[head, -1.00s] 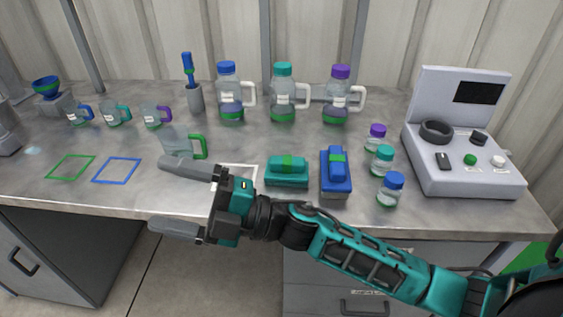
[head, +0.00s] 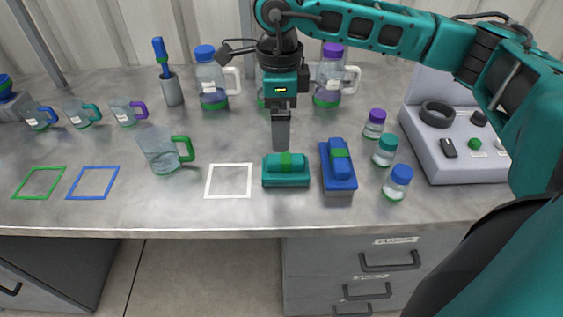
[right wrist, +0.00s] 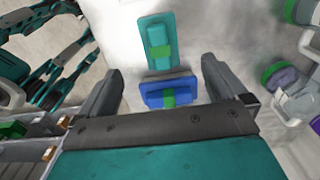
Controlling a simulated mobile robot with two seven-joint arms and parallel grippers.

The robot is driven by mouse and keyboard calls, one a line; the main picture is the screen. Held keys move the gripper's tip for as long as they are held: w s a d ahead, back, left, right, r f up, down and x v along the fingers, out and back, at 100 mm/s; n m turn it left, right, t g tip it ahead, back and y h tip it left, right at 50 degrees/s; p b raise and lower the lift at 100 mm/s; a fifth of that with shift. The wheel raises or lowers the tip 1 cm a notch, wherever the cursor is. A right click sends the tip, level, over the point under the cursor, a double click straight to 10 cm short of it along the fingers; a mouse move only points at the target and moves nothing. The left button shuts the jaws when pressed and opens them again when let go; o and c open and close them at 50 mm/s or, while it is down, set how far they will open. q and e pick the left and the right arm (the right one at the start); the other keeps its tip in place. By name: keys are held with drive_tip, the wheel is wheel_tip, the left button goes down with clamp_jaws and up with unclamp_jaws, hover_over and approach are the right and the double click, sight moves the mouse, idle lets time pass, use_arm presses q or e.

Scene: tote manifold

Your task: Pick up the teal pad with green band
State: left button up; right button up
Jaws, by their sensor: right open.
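The teal pad with green band (head: 286,180) lies on the bench, right of the white square outline. It also shows in the right wrist view (right wrist: 153,58), near the top and beyond the blue pad. The blue pad (head: 338,182) with a green band is just to its right, and it shows in the right wrist view (right wrist: 185,90) between the finger lines. My right gripper (head: 281,148) points down above and just behind the teal pad, apart from it. In the right wrist view its jaws (right wrist: 162,70) are open and empty. My left gripper is not in view.
Small capped jars (head: 385,151) stand right of the blue pad, beside a grey console (head: 440,165). Handled bottles (head: 212,85) stand behind. A mug with a green handle (head: 160,150) is left of the white outline (head: 207,194). The bench front strip is clear.

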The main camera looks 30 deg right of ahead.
sight(281, 158)
wheel_tip(281, 158, down, 12)
drive_tip(key=shift+s+d+f+p, duration=0.1)
drive_tip(key=shift+s+f+p, duration=0.05)
drive_tip(key=shift+f+p, duration=0.15)
idle(0.3)
drive_tip(key=shift+r, duration=0.1)
drive_tip(key=c, duration=1.2)
wheel_tip(281, 158, up, 20)
